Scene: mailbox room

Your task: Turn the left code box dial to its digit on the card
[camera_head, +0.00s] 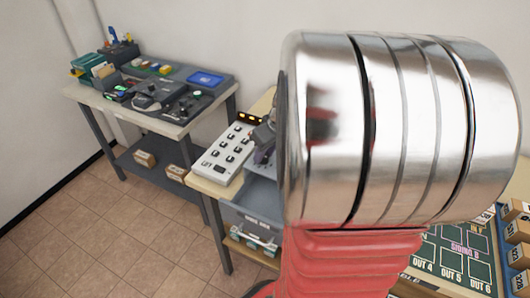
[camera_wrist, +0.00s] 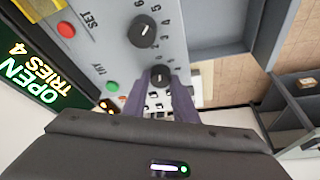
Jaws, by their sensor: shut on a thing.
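In the wrist view my gripper (camera_wrist: 160,86) has its two purple-grey fingers closed around a dark round dial (camera_wrist: 160,73) on a grey panel (camera_wrist: 112,42). A second dark dial (camera_wrist: 142,31) with a white pointer line sits above it in the picture, with digits beside it. The panel is seen sideways. The fingers hide part of the gripped dial, so I cannot read its digit. In the head view my gripper (camera_head: 263,143) is partly hidden behind my arm. I cannot make out the card.
A red button (camera_wrist: 66,30) by SET and a green button (camera_wrist: 112,87) by TRY are on the panel. A display (camera_wrist: 38,62) shows OPEN and TRIES 4. In the head view a white switch box (camera_head: 225,153) stands beside my gripper, and a left table (camera_head: 140,118) holds devices.

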